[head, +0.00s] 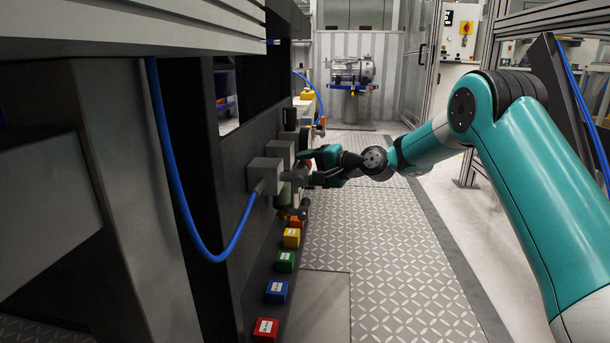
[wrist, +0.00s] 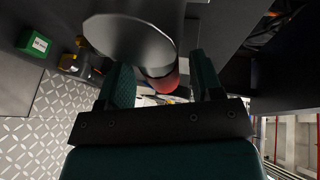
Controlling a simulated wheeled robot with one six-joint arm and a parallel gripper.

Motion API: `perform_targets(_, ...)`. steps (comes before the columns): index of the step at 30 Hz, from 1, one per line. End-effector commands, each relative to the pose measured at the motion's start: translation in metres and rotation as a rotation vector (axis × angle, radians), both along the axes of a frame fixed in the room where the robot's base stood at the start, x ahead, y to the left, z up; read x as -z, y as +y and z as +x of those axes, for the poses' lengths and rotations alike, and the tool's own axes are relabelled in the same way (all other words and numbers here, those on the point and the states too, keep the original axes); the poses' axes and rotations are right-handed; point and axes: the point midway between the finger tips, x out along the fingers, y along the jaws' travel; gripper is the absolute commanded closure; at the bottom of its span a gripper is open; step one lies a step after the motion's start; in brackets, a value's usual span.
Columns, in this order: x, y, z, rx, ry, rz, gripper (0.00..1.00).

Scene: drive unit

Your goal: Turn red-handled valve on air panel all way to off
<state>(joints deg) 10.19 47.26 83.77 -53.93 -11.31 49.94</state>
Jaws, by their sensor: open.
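My gripper (head: 312,167) is open beside the dark air panel (head: 237,160), among its grey fittings. In the wrist view, its two dark green fingers stand apart (wrist: 163,76). A red rounded part, apparently the valve's red handle (wrist: 164,83), shows between the fingers, with no clear contact. A large grey round body (wrist: 130,38) covers much of the space in front of it. In the head view I cannot make out the red handle, as the gripper and fittings hide that area. The handle's angle cannot be told.
A grey box fitting (head: 265,174) with a hanging blue hose (head: 238,232) juts from the panel nearer me. Labelled coloured blocks, including red (head: 265,329), blue (head: 276,291) and green (head: 285,262), line the panel's foot. The patterned floor (head: 375,240) to the right is clear.

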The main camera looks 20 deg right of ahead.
Motion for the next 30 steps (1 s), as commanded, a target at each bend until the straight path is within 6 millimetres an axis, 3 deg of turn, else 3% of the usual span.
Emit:
perform_targets(12,0.002,0.007,0.008,0.001,0.0,0.0,0.4)
perform_targets(13,0.002,0.007,0.007,0.001,0.0,0.0,0.43)
perform_targets(18,0.002,0.007,0.007,0.0,0.0,0.0,0.82)
perform_targets(21,0.002,0.007,0.007,0.0,0.0,0.0,1.0)
perform_targets(26,0.002,0.01,0.007,-0.003,-0.004,-0.002,1.0)
perform_targets(30,0.0,0.026,0.007,-0.022,-0.029,-0.012,1.0)
